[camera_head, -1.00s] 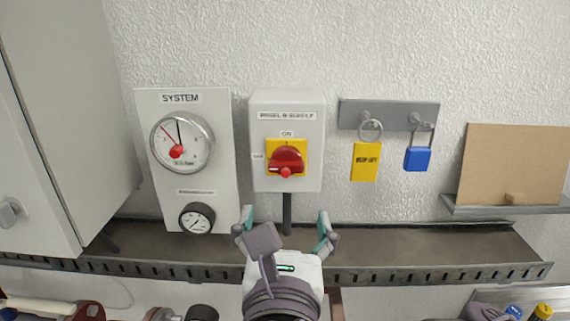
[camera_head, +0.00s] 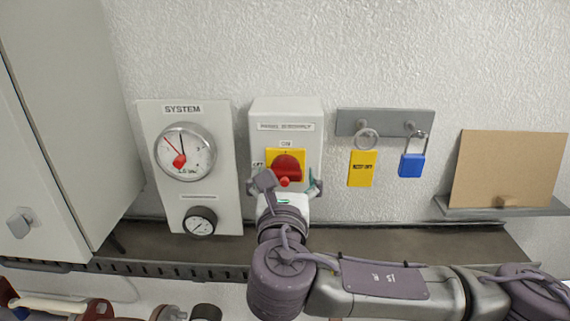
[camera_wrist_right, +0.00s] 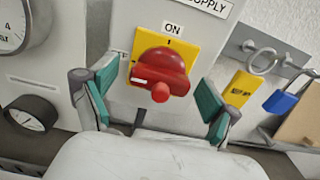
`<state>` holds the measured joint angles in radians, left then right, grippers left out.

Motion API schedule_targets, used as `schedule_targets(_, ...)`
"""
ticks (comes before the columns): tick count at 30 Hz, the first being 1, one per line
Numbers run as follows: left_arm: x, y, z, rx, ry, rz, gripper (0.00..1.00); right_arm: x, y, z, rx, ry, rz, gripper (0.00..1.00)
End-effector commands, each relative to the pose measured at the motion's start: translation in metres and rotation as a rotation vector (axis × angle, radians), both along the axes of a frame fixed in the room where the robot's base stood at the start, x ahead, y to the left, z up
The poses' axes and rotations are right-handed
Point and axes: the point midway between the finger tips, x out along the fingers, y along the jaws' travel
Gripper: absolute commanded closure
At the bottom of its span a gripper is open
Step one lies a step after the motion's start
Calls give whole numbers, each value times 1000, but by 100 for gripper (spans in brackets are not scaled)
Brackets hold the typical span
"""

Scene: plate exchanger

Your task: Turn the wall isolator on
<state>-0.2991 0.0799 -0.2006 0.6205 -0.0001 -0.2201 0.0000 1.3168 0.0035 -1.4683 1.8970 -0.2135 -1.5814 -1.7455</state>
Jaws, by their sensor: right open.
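The wall isolator is a light grey box (camera_head: 286,112) on the wall with a yellow plate and a red rotary handle (camera_head: 288,167). The label ON sits above the handle and OFF to its left. In the right wrist view the red handle (camera_wrist_right: 160,72) has its white mark toward the left, on the OFF side, and a red knob at its lower end. My right gripper (camera_head: 287,184) is open just in front of and below the handle. Its teal-padded fingers (camera_wrist_right: 155,95) stand left and right of the handle, apart from it. My left gripper is not seen.
Left of the isolator is the SYSTEM panel (camera_head: 185,105) with two gauges. To the right a rack (camera_head: 386,122) holds a yellow tag (camera_head: 362,169) and a blue padlock (camera_head: 412,165). A grey cabinet (camera_head: 60,110) stands at far left. A ledge (camera_head: 400,243) runs below.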

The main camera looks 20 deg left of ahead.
Motion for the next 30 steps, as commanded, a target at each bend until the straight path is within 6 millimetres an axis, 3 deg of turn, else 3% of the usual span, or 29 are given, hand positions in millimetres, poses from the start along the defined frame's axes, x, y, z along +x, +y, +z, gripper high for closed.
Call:
schedule_targets(11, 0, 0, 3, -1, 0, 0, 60, 7, 2, -1, 0, 0, 0, 12)
schedule_targets(22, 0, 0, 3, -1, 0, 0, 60, 7, 2, -1, 0, 0, 0, 71)
schedule_targets(30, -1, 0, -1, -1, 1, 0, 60, 7, 2, -2, 25, 8, 0, 73)
